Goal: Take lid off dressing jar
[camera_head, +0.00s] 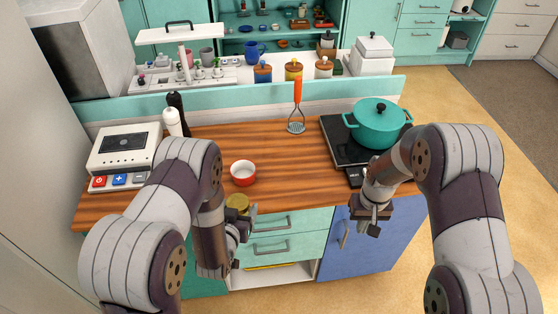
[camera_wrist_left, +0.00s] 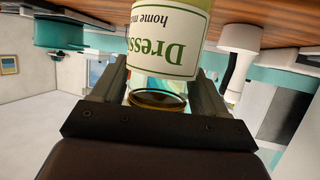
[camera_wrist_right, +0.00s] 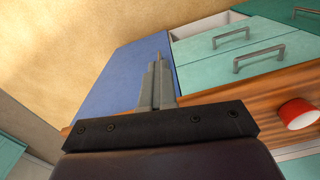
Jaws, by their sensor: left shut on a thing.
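The dressing jar (camera_wrist_left: 165,40), with a white and green label, shows upside down in the left wrist view. Its gold lid (camera_wrist_left: 158,100) is between the fingers of my left gripper (camera_wrist_left: 160,85). In the head view the gold lid (camera_head: 237,202) is at the counter's front edge beside my left gripper (camera_head: 246,217), and my arm hides most of the jar. My right gripper (camera_wrist_right: 157,85) is shut and empty, in front of the blue cabinet door (camera_head: 358,235).
A red and white bowl (camera_head: 243,172) stands just behind the lid. A teal pot (camera_head: 380,125) is on the black hob at the right. A masher (camera_head: 297,108), two shakers (camera_head: 175,118) and a white appliance (camera_head: 122,155) are farther back. The middle of the wooden counter is clear.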

